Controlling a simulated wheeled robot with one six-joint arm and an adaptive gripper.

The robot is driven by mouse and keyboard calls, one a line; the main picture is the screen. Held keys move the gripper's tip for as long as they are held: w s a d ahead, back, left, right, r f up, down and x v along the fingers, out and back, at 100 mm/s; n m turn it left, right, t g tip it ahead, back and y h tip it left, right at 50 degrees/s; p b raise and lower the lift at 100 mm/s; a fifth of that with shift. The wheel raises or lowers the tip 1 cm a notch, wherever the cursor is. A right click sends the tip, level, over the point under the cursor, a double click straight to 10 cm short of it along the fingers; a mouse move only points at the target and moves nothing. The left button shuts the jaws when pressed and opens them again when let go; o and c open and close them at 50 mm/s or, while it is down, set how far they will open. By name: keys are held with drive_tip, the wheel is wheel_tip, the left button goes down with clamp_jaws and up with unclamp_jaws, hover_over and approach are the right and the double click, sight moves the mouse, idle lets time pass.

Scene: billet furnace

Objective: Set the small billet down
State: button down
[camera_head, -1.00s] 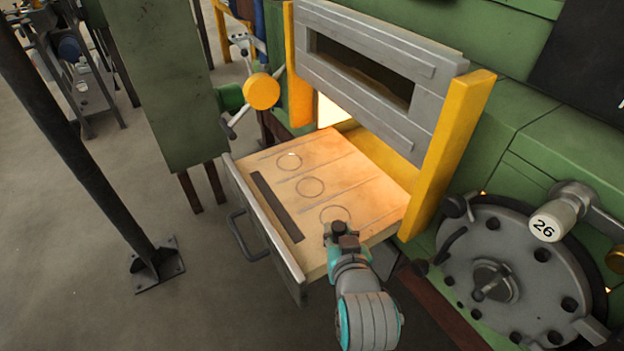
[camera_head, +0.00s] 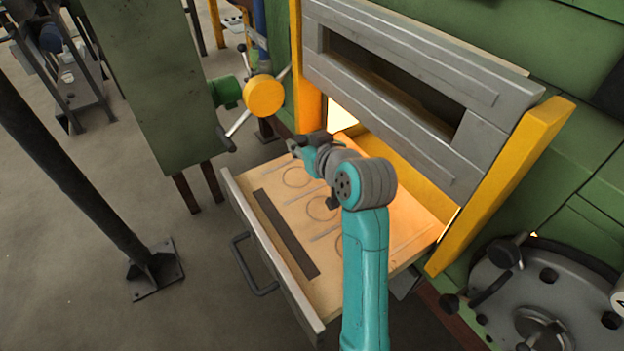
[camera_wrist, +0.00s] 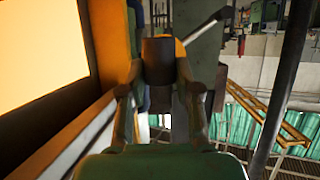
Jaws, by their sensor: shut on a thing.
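My gripper (camera_head: 300,146) is above the far left part of the pulled-out tray (camera_head: 408,225), near the furnace mouth. In the wrist view its two fingers (camera_wrist: 160,78) are closed on a dark brown block, the small billet (camera_wrist: 160,58). In the head view the billet is too small and dark to tell from the gripper. The tray's pale top bears three drawn rings: a far one (camera_head: 297,177), a middle one (camera_head: 322,208) partly behind my arm, and a near one largely hidden by my arm. I see no billet on the visible part of the tray.
The grey furnace door (camera_head: 400,70) is raised between yellow posts (camera_head: 500,185), with the glowing opening (camera_head: 342,116) below. A yellow-hubbed handwheel (camera_head: 264,96) stands close beyond my gripper. A dark slot (camera_head: 285,232) and a handle (camera_head: 250,265) mark the tray's front. A dark post (camera_head: 80,175) stands left.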

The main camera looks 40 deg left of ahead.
wheel_tip(320, 180, down, 8)
drive_tip(key=shift+r, duration=0.15)
idle(0.3)
drive_tip(key=shift+f, duration=0.3)
drive_tip(key=shift+s+d+f, duration=0.1)
drive_tip(key=shift+s+f, duration=0.05)
drive_tip(key=shift+f, duration=0.3)
drive_tip(key=c, duration=0.8)
unclamp_jaws()
drive_tip(key=shift+f, duration=0.15)
drive_tip(key=shift+r, duration=0.6)
drive_tip(key=v, duration=1.2)
drive_tip(key=shift+r, duration=0.4)
